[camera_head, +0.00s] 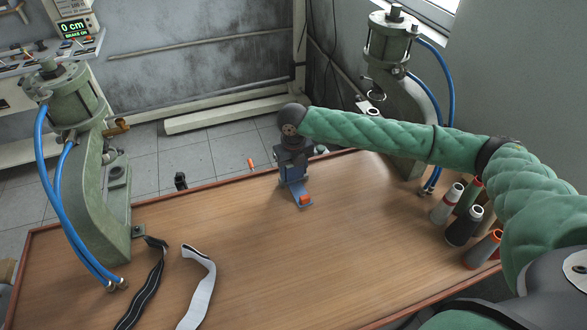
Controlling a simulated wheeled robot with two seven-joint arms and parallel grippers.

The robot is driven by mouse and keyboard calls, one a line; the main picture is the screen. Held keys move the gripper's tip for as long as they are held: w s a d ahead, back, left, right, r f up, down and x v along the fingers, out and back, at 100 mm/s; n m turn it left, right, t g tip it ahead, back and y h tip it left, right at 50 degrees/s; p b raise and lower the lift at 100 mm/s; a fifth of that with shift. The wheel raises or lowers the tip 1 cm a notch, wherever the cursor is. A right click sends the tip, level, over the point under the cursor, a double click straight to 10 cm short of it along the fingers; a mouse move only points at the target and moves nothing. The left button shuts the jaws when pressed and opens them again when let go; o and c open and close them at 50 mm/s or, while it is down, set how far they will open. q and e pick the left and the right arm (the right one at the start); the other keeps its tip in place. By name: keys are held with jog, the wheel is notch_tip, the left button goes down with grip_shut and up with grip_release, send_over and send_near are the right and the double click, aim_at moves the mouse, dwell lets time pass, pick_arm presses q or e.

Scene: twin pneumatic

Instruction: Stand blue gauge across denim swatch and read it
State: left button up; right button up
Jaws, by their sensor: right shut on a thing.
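My right gripper (294,170) points down near the far edge of the table, shut on a blue piece that looks like the blue gauge (287,184). The gauge's lower part is at or just above the tabletop, with a small orange part (305,200) beside it. The gripper hides much of it, and I cannot tell whether it stands upright. I cannot make out the denim swatch clearly. A display (74,28) at the upper left reads "0 cm" in green, with a smaller line under it. My left gripper is not in view.
Green pneumatic presses with blue hoses stand at the left (99,200) and the far right (397,100) of the wooden table (265,265). A black strap (150,283) and a white strap (201,285) lie front left. Several thread spools (463,228) stand right. The table's middle is clear.

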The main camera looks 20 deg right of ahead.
jog(key=shift+f, duration=0.15)
jog(key=o, duration=1)
jog(key=shift+o, duration=1.2)
jog(key=shift+r+b, duration=0.5)
jog(key=shift+r, duration=0.25)
jog(key=shift+r+b, duration=0.45)
jog(key=shift+r, duration=0.5)
notch_tip(320, 180, up, 3)
jog(key=shift+r+b, duration=0.1)
jog(key=shift+b, duration=0.45)
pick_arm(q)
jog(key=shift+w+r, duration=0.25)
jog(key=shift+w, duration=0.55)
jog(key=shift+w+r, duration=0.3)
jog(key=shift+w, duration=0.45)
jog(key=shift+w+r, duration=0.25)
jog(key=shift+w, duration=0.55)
pick_arm(e)
jog(key=shift+r, duration=0.6)
